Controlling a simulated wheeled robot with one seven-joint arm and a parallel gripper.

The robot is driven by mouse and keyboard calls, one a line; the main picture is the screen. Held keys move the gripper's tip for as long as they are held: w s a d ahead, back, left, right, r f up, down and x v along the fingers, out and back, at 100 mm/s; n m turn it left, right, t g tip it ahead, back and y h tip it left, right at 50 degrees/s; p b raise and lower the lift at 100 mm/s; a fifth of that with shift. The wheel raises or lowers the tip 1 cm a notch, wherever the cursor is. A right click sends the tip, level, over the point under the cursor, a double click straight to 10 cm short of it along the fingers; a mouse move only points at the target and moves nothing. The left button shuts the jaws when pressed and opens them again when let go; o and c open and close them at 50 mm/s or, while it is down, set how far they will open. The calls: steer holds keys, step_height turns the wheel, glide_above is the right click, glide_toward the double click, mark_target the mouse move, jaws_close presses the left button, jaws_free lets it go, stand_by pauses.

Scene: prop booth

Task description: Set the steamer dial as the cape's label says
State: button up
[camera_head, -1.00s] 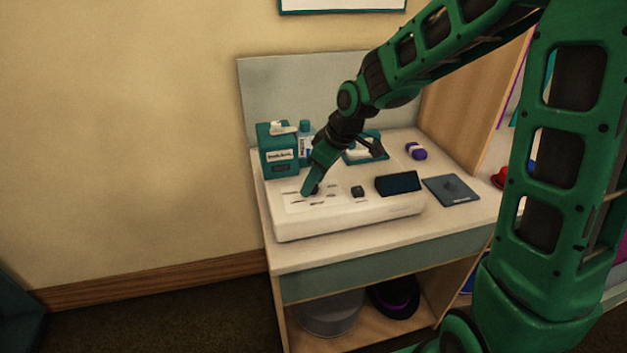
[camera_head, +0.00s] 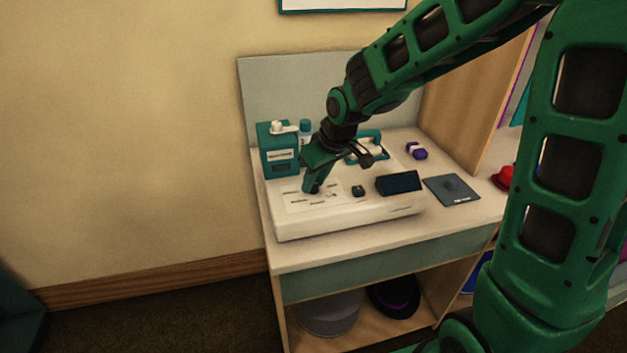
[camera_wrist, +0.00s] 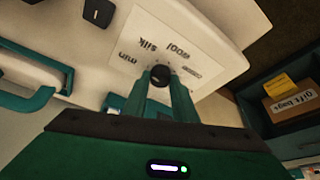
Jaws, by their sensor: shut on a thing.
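The steamer (camera_head: 345,219) is a wide white unit on the counter, with a printed panel on its top left. Its round black dial (camera_wrist: 159,77) shows in the wrist view, between the green fingertips of my gripper (camera_wrist: 165,73). The fingers are shut on the dial. Printed words, upside down there, ring it: min, silk, wool and others too blurred to read. The dial's pointer cannot be made out. In the head view my gripper (camera_head: 313,188) points down onto the panel and hides the dial. No cape label is readable in either view.
A small black knob (camera_head: 358,191) and dark screen (camera_head: 399,183) sit right of the panel. Behind stand a teal box (camera_head: 277,158) and a teal-handled thing (camera_head: 368,146). A dark flat plate (camera_head: 452,190) lies right. A Gift bags box (camera_wrist: 292,102) shows below the counter.

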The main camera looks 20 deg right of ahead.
steer(key=m, duration=0.2)
steer(key=m+h, duration=0.1)
steer(key=shift+m+t+h, duration=0.3)
steer(key=shift+m, duration=0.1)
steer(key=m, duration=0.1)
steer(key=m+h, duration=0.1)
steer(key=m, duration=0.1)
steer(key=shift+a+m, duration=0.2)
steer(key=shift+m, duration=0.1)
steer(key=m+h, duration=0.1)
steer(key=m, duration=0.2)
steer(key=m+g+h, duration=0.1)
steer(key=m, duration=0.2)
steer(key=shift+w+a+m+h, duration=0.15)
steer(key=shift+a+m+h, duration=0.05)
steer(key=shift+m+h, duration=0.1)
steer(key=m+g, duration=0.1)
steer(key=m, duration=0.2)
steer(key=m+g+h, duration=0.1)
steer(key=m, duration=0.2)
steer(key=shift+w+a, duration=0.15)
steer(key=shift+w, duration=0.05)
steer(key=m+g, duration=0.1)
steer(key=m, duration=0.3)
steer(key=m+g, duration=0.1)
steer(key=shift+w+m+g, duration=0.25)
steer(key=shift+m+g, duration=0.05)
steer(key=shift+m, duration=0.1)
steer(key=shift+r, duration=0.1)
